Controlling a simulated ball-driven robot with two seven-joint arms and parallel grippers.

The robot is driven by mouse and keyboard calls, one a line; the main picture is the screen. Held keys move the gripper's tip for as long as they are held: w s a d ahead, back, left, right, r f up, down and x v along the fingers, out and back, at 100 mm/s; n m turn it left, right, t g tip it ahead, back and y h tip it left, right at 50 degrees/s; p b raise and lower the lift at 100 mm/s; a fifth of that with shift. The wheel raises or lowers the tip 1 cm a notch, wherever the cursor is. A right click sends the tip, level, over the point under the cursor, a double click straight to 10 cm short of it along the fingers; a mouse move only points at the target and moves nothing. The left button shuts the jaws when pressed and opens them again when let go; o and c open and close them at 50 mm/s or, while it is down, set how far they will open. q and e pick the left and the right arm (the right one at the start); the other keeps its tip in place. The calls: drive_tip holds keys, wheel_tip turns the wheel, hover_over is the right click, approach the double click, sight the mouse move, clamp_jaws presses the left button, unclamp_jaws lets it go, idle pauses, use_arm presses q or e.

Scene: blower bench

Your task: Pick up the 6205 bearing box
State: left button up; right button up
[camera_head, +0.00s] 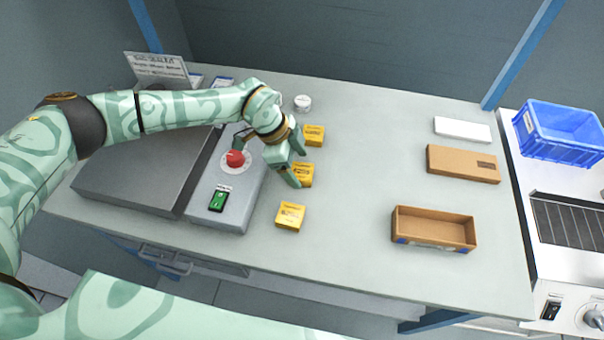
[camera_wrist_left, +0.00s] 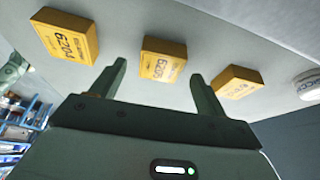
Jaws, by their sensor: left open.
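Three small yellow boxes stand in a row on the bench. The middle one is the 6205 bearing box (camera_head: 305,174); its label reads 6205 in the left wrist view (camera_wrist_left: 163,62). The front box is marked 6204 (camera_head: 290,216), seen at the left in the wrist view (camera_wrist_left: 68,36). The back box (camera_head: 314,135) has a label I cannot read. My left gripper (camera_head: 296,165) is open and empty, with its fingers by the middle box. In the wrist view the 6205 box lies beyond and between the fingertips (camera_wrist_left: 158,72). My right gripper is not in view.
A grey machine with a red knob (camera_head: 235,158) and green switch (camera_head: 218,200) stands left of the boxes. A white round item (camera_head: 303,103) is behind them. An open cardboard tray (camera_head: 434,226), brown box (camera_head: 463,164) and white box (camera_head: 462,130) lie right. The bench middle is clear.

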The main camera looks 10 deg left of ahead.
use_arm(q)
drive_tip(key=shift+x, duration=0.95)
drive_tip(key=shift+r, duration=0.1)
drive_tip(key=shift+c, duration=0.6)
drive_tip(key=c, duration=1)
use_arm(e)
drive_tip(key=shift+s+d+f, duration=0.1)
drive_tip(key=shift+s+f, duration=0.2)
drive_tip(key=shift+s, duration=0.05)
use_arm(q)
drive_tip(key=shift+r, duration=0.15)
drive_tip(key=shift+c, duration=0.2)
